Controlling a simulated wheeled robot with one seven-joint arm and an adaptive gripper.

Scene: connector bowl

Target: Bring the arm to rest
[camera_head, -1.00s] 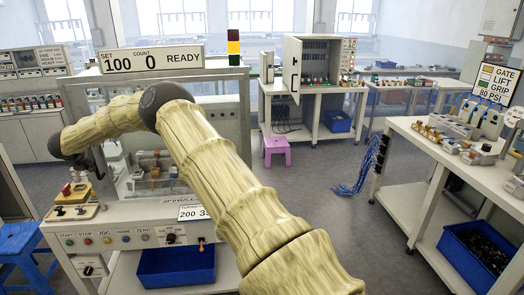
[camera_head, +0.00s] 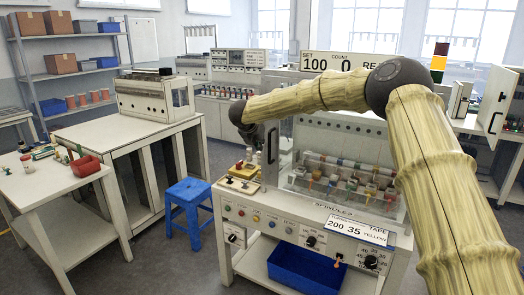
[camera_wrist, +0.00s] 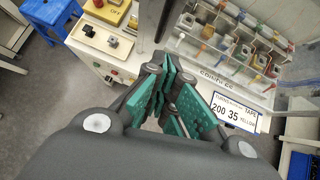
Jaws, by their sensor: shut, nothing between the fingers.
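My gripper (camera_wrist: 168,105) shows in the wrist view with its green-padded fingers drawn together and nothing held between them. It hangs above the front of the spindle machine (camera_head: 300,218), near the machine's left front corner. In the head view my arm reaches from the right across the top of the machine, and its end (camera_head: 262,140) hangs at the machine's left side, with the fingers small and partly hidden there.
A blue bin (camera_head: 304,270) sits under the machine. A blue stool (camera_head: 188,205) stands to its left.

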